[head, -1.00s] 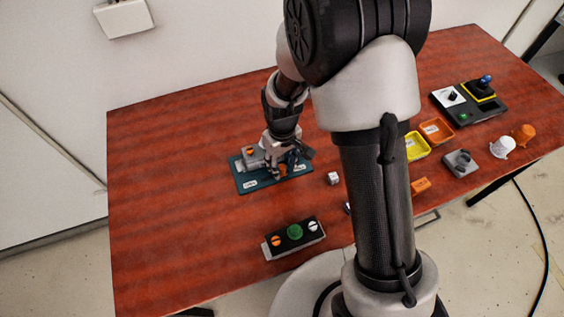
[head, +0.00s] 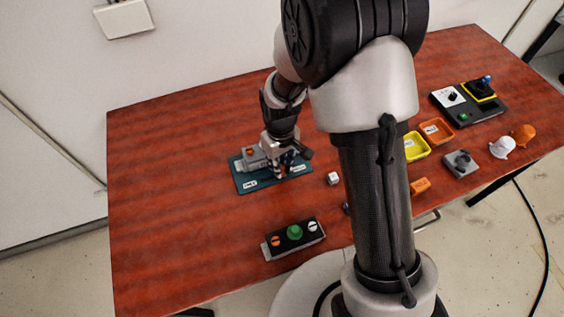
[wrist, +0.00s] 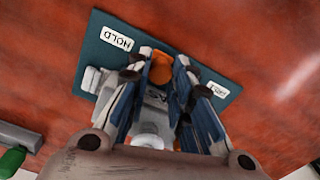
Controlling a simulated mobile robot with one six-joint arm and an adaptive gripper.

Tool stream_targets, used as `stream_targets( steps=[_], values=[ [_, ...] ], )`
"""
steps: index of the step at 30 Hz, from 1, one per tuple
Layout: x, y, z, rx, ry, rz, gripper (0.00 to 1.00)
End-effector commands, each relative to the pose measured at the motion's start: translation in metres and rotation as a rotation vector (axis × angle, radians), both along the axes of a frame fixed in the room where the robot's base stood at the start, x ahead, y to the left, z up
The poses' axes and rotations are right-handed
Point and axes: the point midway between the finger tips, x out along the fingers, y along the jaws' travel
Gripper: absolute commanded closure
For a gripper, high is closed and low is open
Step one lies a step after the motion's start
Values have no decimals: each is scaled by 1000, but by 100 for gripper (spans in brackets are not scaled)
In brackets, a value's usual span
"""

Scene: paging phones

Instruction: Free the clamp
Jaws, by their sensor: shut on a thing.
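The clamp is a grey device (head: 252,160) on a teal plate (head: 245,184), left of centre on the table. The wrist view shows the plate (wrist: 97,58) with a white label reading HOLD (wrist: 117,39) and a second label (wrist: 209,90) that I cannot read surely. My gripper (head: 283,172) is over the plate's right part, pointing down. In the wrist view my gripper (wrist: 158,78) is shut on the clamp's orange-tipped lever (wrist: 161,69), with the orange end showing between the fingers. The fingers hide much of the clamp.
A button box (head: 294,237) with a green button lies in front, and a small white cube (head: 333,178) sits right of the plate. Yellow (head: 416,147) and orange (head: 436,131) trays and other items stand at the right. The table's left is clear.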

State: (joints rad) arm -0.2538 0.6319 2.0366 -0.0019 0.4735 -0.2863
Motion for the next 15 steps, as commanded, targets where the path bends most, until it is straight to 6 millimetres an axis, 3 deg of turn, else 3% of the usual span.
stream_targets(
  steps=[6,15],
  values=[
    [-10,37,1,2,-1,5,100],
    [-12,44,0,3,-2,0,100]
  ],
)
